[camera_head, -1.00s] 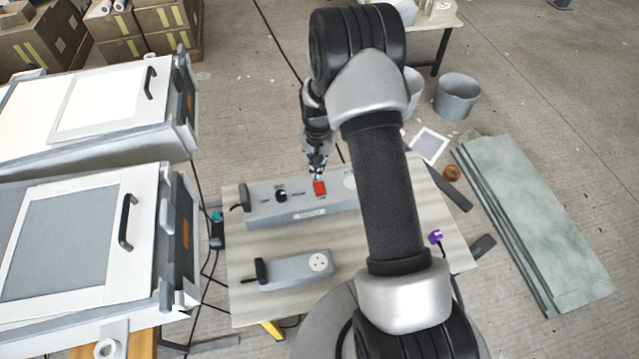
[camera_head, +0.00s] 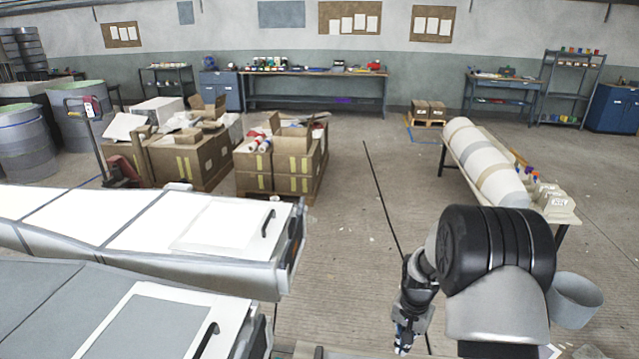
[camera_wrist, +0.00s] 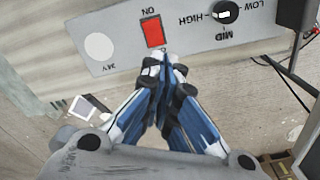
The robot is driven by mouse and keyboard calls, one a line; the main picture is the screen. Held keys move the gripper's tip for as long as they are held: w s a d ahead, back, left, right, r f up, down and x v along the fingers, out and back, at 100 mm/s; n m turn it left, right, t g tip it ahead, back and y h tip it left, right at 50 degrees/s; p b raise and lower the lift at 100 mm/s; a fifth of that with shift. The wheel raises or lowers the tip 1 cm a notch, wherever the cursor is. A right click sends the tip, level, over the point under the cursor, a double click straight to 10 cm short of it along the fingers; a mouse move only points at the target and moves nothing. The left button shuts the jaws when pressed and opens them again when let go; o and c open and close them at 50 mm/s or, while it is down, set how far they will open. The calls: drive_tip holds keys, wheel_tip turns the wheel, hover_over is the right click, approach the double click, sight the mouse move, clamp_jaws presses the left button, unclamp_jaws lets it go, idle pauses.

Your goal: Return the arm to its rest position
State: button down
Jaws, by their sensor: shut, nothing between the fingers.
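My gripper (camera_wrist: 162,75) shows in the wrist view with its fingertips together and nothing between them. Its tips point at a grey control panel (camera_wrist: 195,38), close to a red switch (camera_wrist: 153,32) marked ON. I cannot tell from the picture whether the tips touch the panel. A black knob (camera_wrist: 225,12) sits beside the switch, by the words LOW, MID and HIGH. In the head view my gripper (camera_head: 402,342) hangs low near the bottom edge. The panel is out of that view.
White-topped mould units (camera_head: 150,230) stand at the left. A grey bucket (camera_head: 575,300) is at the lower right. Boxes (camera_head: 285,160) and a table with a large roll (camera_head: 485,160) stand farther back. Open floor (camera_head: 350,240) lies between.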

drive_tip(key=s+a+r+n+t, duration=0.15)
drive_tip(key=s+r, duration=0.25)
drive_tip(key=r, duration=0.4)
drive_tip(key=s+a+r+n, duration=0.1)
drive_tip(key=s+a+r, duration=0.25)
drive_tip(key=r, duration=0.45)
drive_tip(key=s+a+r+n+t, duration=0.15)
drive_tip(key=s+r, duration=0.25)
drive_tip(key=r, duration=0.4)
drive_tip(key=s+a+r+n, duration=0.1)
drive_tip(key=s+r+n, duration=0.1)
drive_tip(key=s, duration=0.6)
drive_tip(key=s+a+r+n+t, duration=0.1)
drive_tip(key=s+a+r, duration=0.1)
drive_tip(key=s, duration=0.7)
drive_tip(key=shift+s+a+r+n, duration=0.2)
drive_tip(key=shift+a+r+n, duration=0.1)
drive_tip(key=shift+r+n, duration=0.1)
drive_tip(key=shift+d, duration=0.15)
